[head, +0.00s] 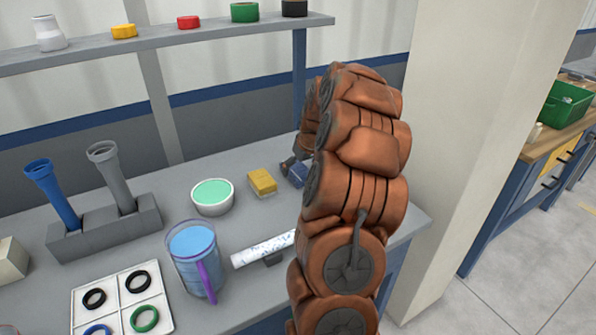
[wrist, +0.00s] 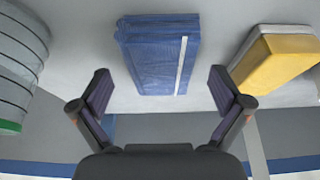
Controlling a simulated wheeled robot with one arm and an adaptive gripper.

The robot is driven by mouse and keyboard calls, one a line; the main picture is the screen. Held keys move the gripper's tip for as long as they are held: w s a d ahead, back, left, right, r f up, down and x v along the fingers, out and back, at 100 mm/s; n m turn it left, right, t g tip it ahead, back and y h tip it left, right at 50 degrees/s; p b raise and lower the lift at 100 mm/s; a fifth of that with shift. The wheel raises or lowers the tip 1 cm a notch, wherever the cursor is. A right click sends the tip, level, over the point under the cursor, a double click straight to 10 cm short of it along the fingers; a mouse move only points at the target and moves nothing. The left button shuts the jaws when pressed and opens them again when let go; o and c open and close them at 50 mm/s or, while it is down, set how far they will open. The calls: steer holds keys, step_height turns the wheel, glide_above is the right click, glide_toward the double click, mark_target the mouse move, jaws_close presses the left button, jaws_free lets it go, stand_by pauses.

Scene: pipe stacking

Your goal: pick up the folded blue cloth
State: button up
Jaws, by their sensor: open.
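The folded blue cloth (wrist: 151,58) lies on the grey table, centred ahead of my gripper in the wrist view. It is a small blue block shape with a pale stripe along its right part. In the head view the cloth (head: 298,174) shows only partly, beside my arm, which hides the rest. My gripper (wrist: 160,85) is open and empty, with one finger to each side of the cloth's near end. The fingers do not appear to touch it. In the head view a dark part of my gripper (head: 289,165) shows just left of the cloth.
A yellow sponge-like block (head: 262,182) lies close left of the cloth; it also shows at right in the wrist view (wrist: 280,60). A bowl (head: 212,195), a blue-filled pitcher (head: 195,258) and a white roll (head: 262,250) stand nearby. A shelf (head: 170,38) runs above; a pillar (head: 455,150) stands right.

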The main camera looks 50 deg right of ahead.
steer(key=shift+x, duration=0.8)
steer(key=c, duration=1.2)
steer(key=shift+r, duration=0.15)
steer(key=shift+r+b, duration=0.35)
steer(key=shift+r, duration=1.3)
steer(key=s+a, duration=0.3)
steer(key=a, duration=0.1)
steer(key=s+a+r+b, duration=0.1)
steer(key=s+a, duration=0.2)
steer(key=s, duration=0.1)
steer(key=s+a+b, duration=0.1)
steer(key=s+a, duration=0.3)
steer(key=shift+a+r, duration=0.3)
steer(key=shift+a, duration=0.05)
